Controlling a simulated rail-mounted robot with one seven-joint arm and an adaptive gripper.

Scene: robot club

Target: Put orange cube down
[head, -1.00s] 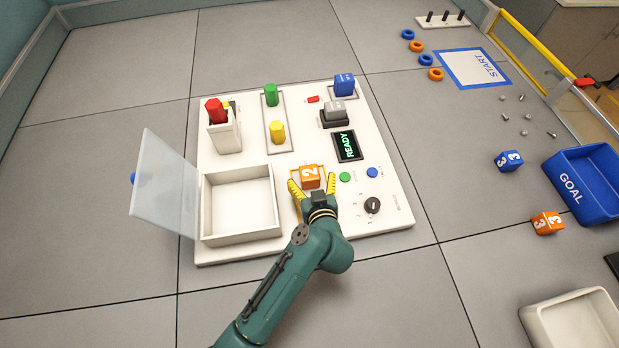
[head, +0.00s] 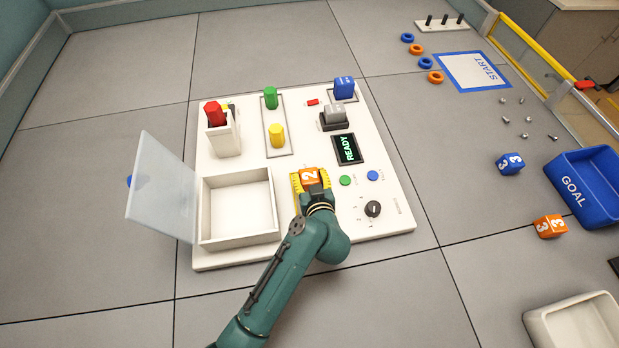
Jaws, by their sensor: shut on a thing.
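The orange cube (head: 309,175) with a white 2 is on the white board (head: 381,228), right of the open box. My gripper (head: 311,182) has its yellow fingers on both sides of the cube and is shut on it. The near side of the cube is hidden by my gripper. I cannot tell whether the cube touches the board or is slightly above it.
The box (head: 238,207) on the board is empty, its clear lid (head: 162,187) open to the left. Green (head: 345,180) and blue (head: 372,175) buttons and a black dial (head: 373,208) lie right of my gripper. A "READY" display (head: 346,149) is beyond. A blue GOAL bin (head: 584,188) stands far right.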

